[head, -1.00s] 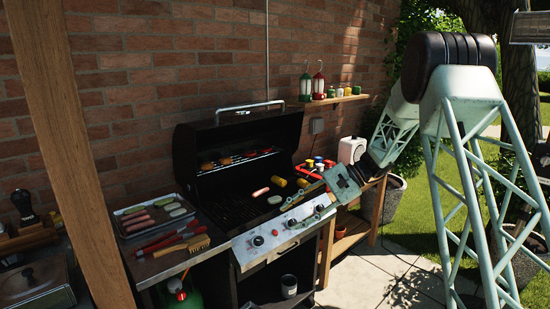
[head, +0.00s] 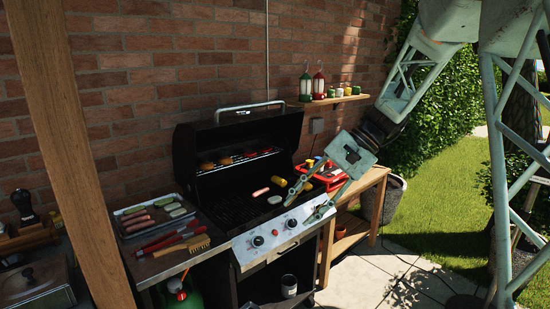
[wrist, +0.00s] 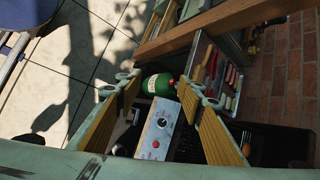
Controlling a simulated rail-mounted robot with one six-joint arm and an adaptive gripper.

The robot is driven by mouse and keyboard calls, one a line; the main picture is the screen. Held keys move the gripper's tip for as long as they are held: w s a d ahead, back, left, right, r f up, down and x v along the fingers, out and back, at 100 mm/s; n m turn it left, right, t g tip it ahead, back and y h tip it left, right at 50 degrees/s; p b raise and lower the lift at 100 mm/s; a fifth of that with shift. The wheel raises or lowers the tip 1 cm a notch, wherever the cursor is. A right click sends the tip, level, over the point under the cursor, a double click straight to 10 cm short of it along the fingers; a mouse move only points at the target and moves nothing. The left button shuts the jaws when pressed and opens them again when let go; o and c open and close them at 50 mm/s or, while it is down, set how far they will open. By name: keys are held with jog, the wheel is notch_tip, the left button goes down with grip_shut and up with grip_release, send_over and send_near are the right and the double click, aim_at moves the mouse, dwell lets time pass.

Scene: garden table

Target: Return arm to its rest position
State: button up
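My gripper (head: 305,206) is open and hangs over the front right of the black grill (head: 285,135), near its silver control panel (head: 262,240). Its two fingers point down and left, well apart. Nothing shows between them in the head view. In the wrist view the two wooden-padded fingers (wrist: 160,112) stand wide apart, with the panel with its knobs and a green gas bottle (wrist: 160,84) beyond them. My arm comes down from the upper right.
A sausage (head: 261,191) and corn (head: 278,181) lie on the grate. A red tray (head: 330,177) sits on the wooden side table (head: 372,180) behind my gripper. A food tray (head: 130,225) is left of the grill. Lanterns (head: 319,87) stand on a wall shelf.

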jog(key=s+d+r+n+t+h, duration=0.1)
jog(key=s+d+r+h, duration=0.3)
jog(key=s, duration=0.7)
jog(key=s+d+r+n+t, duration=0.15)
jog(key=s+r, duration=0.35)
jog(key=s, duration=0.7)
jog(key=s+d+n+t+h, duration=0.1)
jog(key=s+d, duration=0.3)
jog(key=s, duration=0.6)
jog(key=s+d+n+t+h, duration=0.1)
jog(key=s+d+n+h, duration=0.1)
jog(key=s, duration=0.8)
jog(key=shift+s+d+f+h, duration=0.3)
jog(key=shift+d+h, duration=0.3)
jog(key=shift+d, duration=0.35)
jog(key=shift+r+t, duration=0.1)
jog(key=shift+t, duration=0.15)
